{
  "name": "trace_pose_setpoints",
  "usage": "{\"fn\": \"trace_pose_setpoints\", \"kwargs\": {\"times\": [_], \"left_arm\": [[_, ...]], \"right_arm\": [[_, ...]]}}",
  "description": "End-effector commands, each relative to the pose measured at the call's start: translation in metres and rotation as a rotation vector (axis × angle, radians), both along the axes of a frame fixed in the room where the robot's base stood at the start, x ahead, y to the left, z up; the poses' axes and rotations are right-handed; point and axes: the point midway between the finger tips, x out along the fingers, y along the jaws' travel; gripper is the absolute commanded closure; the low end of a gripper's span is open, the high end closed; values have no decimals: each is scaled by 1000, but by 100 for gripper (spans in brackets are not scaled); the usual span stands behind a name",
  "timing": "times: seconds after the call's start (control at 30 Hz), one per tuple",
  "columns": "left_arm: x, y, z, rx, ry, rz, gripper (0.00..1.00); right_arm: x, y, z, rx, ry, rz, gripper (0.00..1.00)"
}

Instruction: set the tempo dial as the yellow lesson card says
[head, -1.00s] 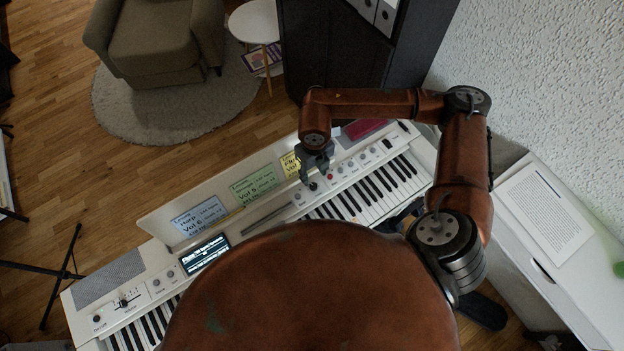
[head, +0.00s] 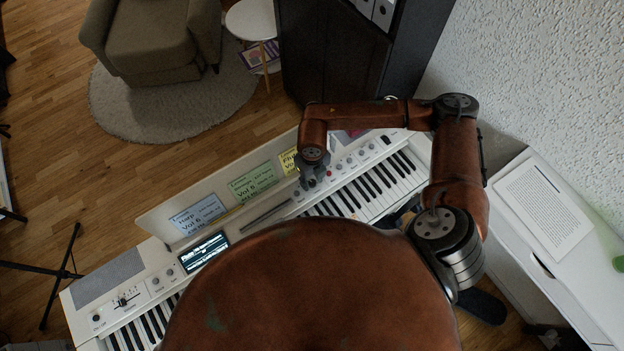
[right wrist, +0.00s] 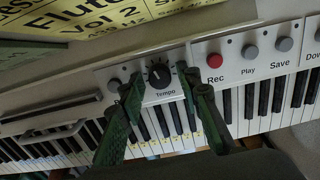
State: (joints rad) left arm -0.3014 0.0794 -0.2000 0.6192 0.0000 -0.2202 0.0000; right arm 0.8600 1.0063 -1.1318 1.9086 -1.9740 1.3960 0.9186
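The tempo dial (right wrist: 158,75) is a black knob above the label "Tempo" in the right wrist view. Its marker is too small to read surely. My right gripper (right wrist: 159,88) has its two green-grey fingers apart, one on each side of the dial; I cannot tell whether they touch it. In the head view my right gripper (head: 310,182) is low over the piano's panel and hides the dial. The yellow lesson card (right wrist: 95,14) reads "Flute Vol 2" in large print and is cut off at the top; it is partly hidden in the head view (head: 287,162). My left gripper is not in view.
The red Rec button (right wrist: 215,61) and grey Play button (right wrist: 249,52) are right of the dial. A grey button (right wrist: 114,85) lies close left, beside one finger. Green (head: 253,182) and blue (head: 197,215) cards and a lit display (head: 204,252) are further left.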

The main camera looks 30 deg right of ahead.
Motion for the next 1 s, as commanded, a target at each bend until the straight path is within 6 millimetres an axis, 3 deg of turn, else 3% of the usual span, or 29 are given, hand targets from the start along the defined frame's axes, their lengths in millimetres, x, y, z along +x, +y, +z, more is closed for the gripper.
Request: {"fn": "trace_pose_setpoints", "kwargs": {"times": [0.43,0.77,1.0], "left_arm": [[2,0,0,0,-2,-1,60],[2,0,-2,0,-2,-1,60],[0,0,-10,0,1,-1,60]], "right_arm": [[0,0,0,0,0,0,100],[0,0,0,0,1,32,100],[0,0,-2,1,1,161,100]]}}
